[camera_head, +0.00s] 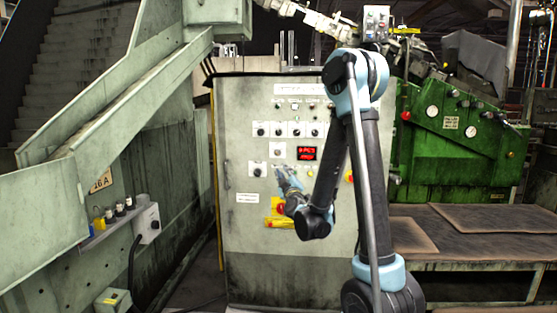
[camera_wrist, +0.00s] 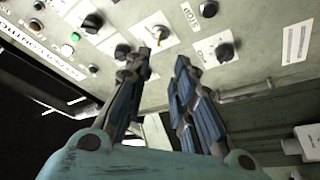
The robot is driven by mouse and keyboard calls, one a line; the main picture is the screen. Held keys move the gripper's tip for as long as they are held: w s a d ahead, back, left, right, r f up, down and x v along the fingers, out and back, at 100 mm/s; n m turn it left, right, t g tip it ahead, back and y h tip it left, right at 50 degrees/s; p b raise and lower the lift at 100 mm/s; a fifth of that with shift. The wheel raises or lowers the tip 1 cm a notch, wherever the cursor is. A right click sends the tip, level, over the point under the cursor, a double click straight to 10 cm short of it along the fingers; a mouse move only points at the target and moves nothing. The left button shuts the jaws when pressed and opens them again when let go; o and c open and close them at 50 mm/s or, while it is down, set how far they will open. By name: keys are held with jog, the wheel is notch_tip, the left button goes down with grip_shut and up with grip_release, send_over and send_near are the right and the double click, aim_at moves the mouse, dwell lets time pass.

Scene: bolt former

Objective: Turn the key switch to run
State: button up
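The panel of the grey control cabinet (camera_head: 240,100) carries several switches on white plates. One with a metallic, key-like middle (camera_wrist: 158,33) shows in the wrist view just beyond my left finger; it seems to be the plate (camera_head: 277,150) left of the red display. I cannot make out its position or markings for certain. My gripper (camera_wrist: 160,65) is open and empty, its two dark blue fingers apart and pointing at the panel. In the head view my gripper (camera_head: 285,178) is in front of the panel, below the display, and hides part of it. Contact with the panel cannot be told.
Black knobs on plates stand close by (camera_wrist: 224,51) (camera_wrist: 208,8). A door handle (camera_wrist: 245,92) projects at the right of the wrist view. A red-and-yellow control (camera_head: 279,209) is just below my gripper. A green machine (camera_head: 450,130) stands right, a sloped chute (camera_head: 120,100) left.

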aim_at(277, 154)
jog(key=x, duration=1.4)
jog(key=shift+w, duration=0.3)
jog(key=shift+a, duration=0.1)
grip_shut()
